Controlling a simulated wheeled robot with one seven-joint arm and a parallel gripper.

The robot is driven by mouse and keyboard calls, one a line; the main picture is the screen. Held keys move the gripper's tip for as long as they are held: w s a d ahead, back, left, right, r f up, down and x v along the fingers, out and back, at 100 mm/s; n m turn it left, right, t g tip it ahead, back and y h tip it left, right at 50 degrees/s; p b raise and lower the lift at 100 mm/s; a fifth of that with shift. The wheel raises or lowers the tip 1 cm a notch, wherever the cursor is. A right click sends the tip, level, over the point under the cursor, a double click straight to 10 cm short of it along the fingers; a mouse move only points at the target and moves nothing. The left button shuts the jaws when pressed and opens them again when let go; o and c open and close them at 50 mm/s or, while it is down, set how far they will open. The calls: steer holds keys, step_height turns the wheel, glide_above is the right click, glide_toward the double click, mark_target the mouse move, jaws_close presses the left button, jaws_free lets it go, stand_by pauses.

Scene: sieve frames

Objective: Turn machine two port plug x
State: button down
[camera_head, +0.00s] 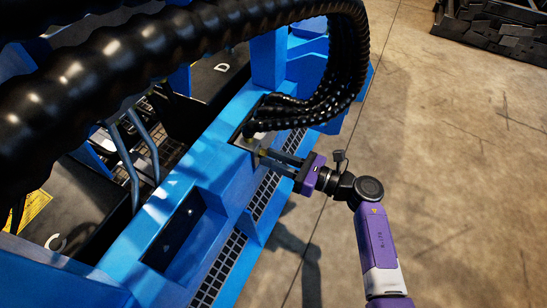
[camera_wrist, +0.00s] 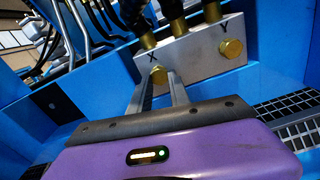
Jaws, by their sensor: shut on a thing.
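In the wrist view a brass hex plug (camera_wrist: 158,75) sits in a pale metal port block (camera_wrist: 200,58), just below the letter X. A second brass plug (camera_wrist: 231,48) sits below the letter Y on the same block. My gripper (camera_wrist: 160,82) reaches up to the block and its two fingers are shut on the plug under X. In the head view my purple gripper (camera_head: 267,158) meets the block on the blue machine (camera_head: 215,150) from the right. The plug is small there and partly hidden by the fingers.
Thick black ribbed hoses (camera_head: 150,50) arch over the machine close above my gripper. Brass fittings (camera_wrist: 148,40) with black hoses stand above the plugs. A black grating (camera_head: 264,190) runs along the machine's side.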

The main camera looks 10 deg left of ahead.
steer(key=shift+m, duration=0.4)
steer(key=shift+s+r+m+p, duration=0.1)
steer(key=shift+m+p, duration=1.9)
steer(key=shift+m, duration=1.9)
steer(key=shift+s+m+p, duration=0.1)
steer(key=shift+m+p, duration=1.85)
steer(key=shift+m, duration=1.95)
steer(key=c, duration=1.2)
jaws_free()
